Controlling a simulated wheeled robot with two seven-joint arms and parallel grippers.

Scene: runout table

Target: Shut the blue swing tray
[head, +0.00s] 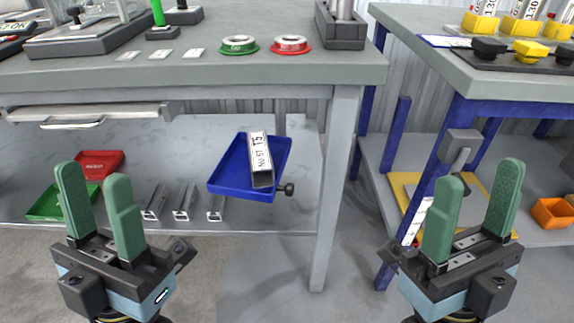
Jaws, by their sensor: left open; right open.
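The blue swing tray (228,178) is swung out below the table top, beside the table's front right leg. A metal block with a white label (261,152) lies in it. A dark knob (286,189) shows at the tray's right front corner. My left gripper (97,195) is open and empty, left of the tray and apart from it. My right gripper (482,205) is open and empty, right of the table leg in front of the second table. Neither gripper touches the tray.
The grey table leg (338,190) stands between the tray and my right gripper. The lower shelf (200,150) holds metal profiles (184,203), a red bin (99,163) and a green bin (47,204). A closed-looking drawer (90,115) hangs at upper left. Blue legs (395,135) of another table stand right.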

